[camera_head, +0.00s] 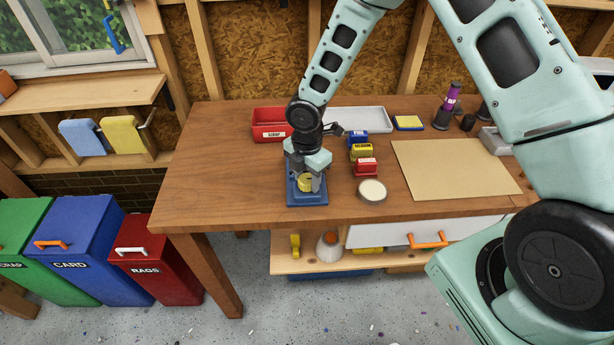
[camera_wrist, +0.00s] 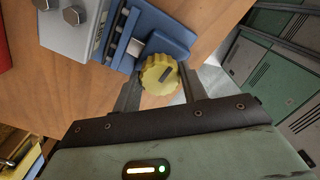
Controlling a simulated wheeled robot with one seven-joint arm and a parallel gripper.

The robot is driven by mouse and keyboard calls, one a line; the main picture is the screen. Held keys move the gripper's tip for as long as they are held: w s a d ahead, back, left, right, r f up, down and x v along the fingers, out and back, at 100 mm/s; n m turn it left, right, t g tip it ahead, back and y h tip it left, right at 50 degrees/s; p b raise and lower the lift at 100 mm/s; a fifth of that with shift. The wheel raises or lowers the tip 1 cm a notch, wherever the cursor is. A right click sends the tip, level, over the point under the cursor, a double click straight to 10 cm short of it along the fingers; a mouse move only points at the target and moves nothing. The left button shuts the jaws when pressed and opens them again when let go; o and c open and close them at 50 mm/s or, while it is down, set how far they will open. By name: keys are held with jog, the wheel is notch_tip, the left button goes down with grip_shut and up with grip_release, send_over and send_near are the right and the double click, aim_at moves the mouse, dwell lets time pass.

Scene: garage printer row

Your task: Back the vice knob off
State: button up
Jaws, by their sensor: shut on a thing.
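The vice knob (camera_head: 305,183) is a yellow, ridged round knob on the blue vice (camera_head: 307,198) near the front edge of the wooden bench. In the wrist view the knob (camera_wrist: 160,74) shows a dark pointer mark on its face, tilted to the upper right. The blue vice body (camera_wrist: 150,30) lies beyond it. My gripper (camera_head: 305,181) reaches down over the vice with a finger on each side of the knob. In the wrist view my gripper (camera_wrist: 160,85) is shut on the knob. The fingers partly hide the knob's sides.
Small blue, yellow and red boxes (camera_head: 366,167) and a round pale-topped tin (camera_head: 372,190) stand right of the vice. A red scrap tray (camera_head: 270,124) and a grey tray (camera_head: 357,120) lie behind. A tan board (camera_head: 455,169) covers the right. The bench's left side is clear.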

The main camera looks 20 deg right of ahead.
aim_at(307, 178)
jog(key=o, duration=1)
jog(key=shift+r, duration=0.1)
notch_tip(307, 178, up, 17)
jog(key=shift+r+b, duration=0.15)
jog(key=shift+b, duration=1.05)
jog(key=s+a+m+b, duration=0.2)
jog(key=s+m, duration=0.3)
jog(key=s, duration=0.4)
jog(key=s+a+f+m+b, duration=0.1)
jog(key=s+a+m+b, duration=0.1)
jog(key=s+m, duration=0.3)
jog(key=s+a+m+b, duration=0.2)
jog(key=s+m, duration=0.3)
jog(key=s, duration=0.7)
jog(key=shift+s+a+f+y, duration=0.1)
jog(key=shift+s+f+y, duration=0.2)
jog(key=shift+s+f, duration=0.1)
